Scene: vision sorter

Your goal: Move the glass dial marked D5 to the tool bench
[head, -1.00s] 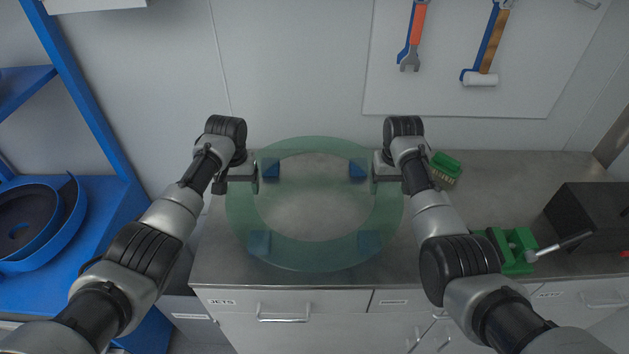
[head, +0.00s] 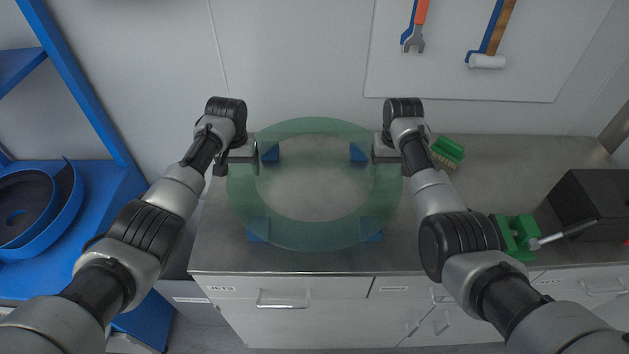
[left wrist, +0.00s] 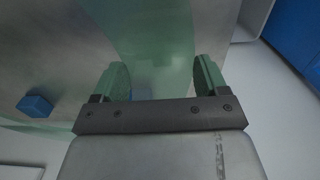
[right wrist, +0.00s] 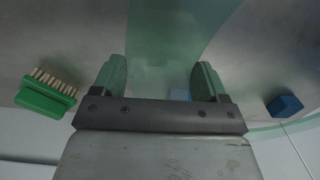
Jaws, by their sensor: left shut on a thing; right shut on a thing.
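The glass dial (head: 313,234) is a wide, translucent green ring, lying flat over the metal tool bench (head: 500,180). No D5 mark is readable on it. Blue blocks show through or beside the ring, such as the front left one (head: 259,230); I cannot tell whether the ring touches them. My left gripper (head: 254,157) is shut on the ring's left side, and its fingers (left wrist: 162,80) straddle the glass. My right gripper (head: 377,152) is shut on the ring's right side; its fingers (right wrist: 160,80) also straddle the glass.
A green brush (head: 449,150) lies right of my right gripper. A green vise (head: 517,236) and a dark box (head: 595,205) stand at the bench's right. Blue shelving (head: 105,205) is at left. A wrench (head: 414,35) and mallet (head: 487,60) hang behind.

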